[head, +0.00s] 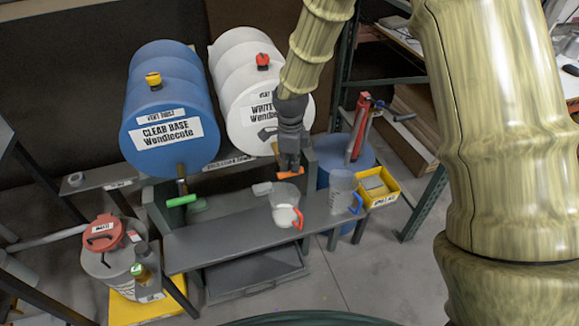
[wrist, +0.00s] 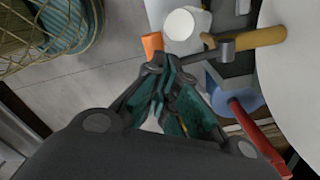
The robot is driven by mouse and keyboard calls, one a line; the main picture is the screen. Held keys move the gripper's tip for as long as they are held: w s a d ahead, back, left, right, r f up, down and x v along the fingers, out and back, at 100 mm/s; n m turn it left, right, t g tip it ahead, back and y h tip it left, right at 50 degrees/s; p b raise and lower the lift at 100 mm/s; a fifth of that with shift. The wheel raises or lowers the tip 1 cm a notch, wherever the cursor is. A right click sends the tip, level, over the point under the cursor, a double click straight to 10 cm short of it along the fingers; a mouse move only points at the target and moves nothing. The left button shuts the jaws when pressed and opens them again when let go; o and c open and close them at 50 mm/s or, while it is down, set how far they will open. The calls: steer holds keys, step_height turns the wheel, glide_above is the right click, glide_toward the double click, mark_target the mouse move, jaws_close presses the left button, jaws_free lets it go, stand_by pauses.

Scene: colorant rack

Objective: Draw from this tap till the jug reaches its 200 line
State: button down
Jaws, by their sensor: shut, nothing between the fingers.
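The jug (head: 284,203), clear with a red handle, stands on the bench under the white drum's tap. White liquid shows in it; its lines are too small to read. In the wrist view the white content (wrist: 183,24) shows at the top. My gripper (head: 289,166) is shut and empty, pointing down at the orange handle. I cannot tell whether it touches. It partly hides the tap in the head view.
The white drum (head: 235,70) and blue drum (head: 165,95) lie behind the bench (head: 220,242). A second clear jug (head: 342,186) with a blue handle and a yellow box (head: 384,199) are to the right. A green handle (head: 181,200) is under the blue drum.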

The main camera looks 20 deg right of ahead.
mark_target(290, 170)
steer(key=shift+r+p, duration=1.4)
steer(key=shift+r, duration=0.85)
